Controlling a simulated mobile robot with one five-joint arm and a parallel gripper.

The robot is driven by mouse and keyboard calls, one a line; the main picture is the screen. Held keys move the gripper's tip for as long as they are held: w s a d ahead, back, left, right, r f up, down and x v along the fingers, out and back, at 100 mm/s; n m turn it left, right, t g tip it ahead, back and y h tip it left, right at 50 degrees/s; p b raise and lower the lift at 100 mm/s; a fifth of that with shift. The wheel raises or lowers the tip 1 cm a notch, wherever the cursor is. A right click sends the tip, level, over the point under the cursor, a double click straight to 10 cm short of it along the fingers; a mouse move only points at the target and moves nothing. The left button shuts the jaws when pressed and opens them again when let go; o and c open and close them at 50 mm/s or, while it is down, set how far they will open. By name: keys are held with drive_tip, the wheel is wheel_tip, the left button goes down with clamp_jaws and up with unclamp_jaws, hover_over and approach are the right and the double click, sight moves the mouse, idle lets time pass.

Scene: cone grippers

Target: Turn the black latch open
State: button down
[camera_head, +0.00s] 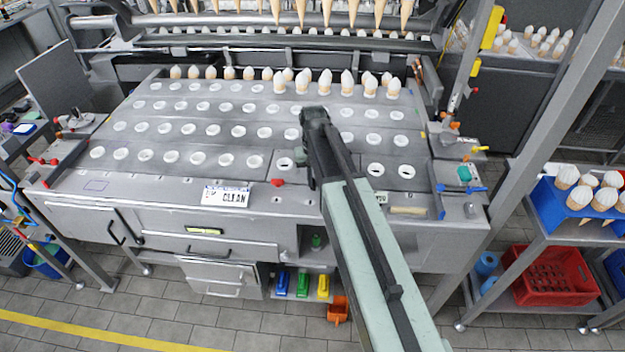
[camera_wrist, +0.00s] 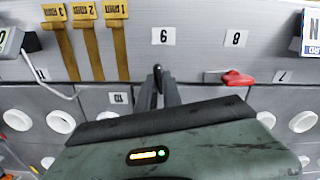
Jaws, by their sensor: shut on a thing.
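The black latch (camera_wrist: 157,71) shows in the wrist view as a small dark upright piece on the grey panel, below the plate marked 6. My gripper (camera_wrist: 158,88) is shut on it, with its two dark fingers on either side of it. Much of the latch is hidden between the fingers, so how far it is turned cannot be told. In the head view my arm covers the latch and the fingertips.
A red latch (camera_wrist: 235,78) sits right of my gripper in the wrist view; it also shows in the head view (camera_head: 278,182). Three brown straps (camera_wrist: 92,45) hang left of the gripper. White-rimmed holes (camera_head: 376,170) and a CLEAN sign (camera_head: 227,196) are nearby.

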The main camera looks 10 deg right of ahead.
drive_tip(key=n, duration=1)
drive_tip(key=shift+n, duration=2.3)
drive_tip(key=c, duration=1.5)
unclamp_jaws()
drive_tip(key=shift+r, duration=0.1)
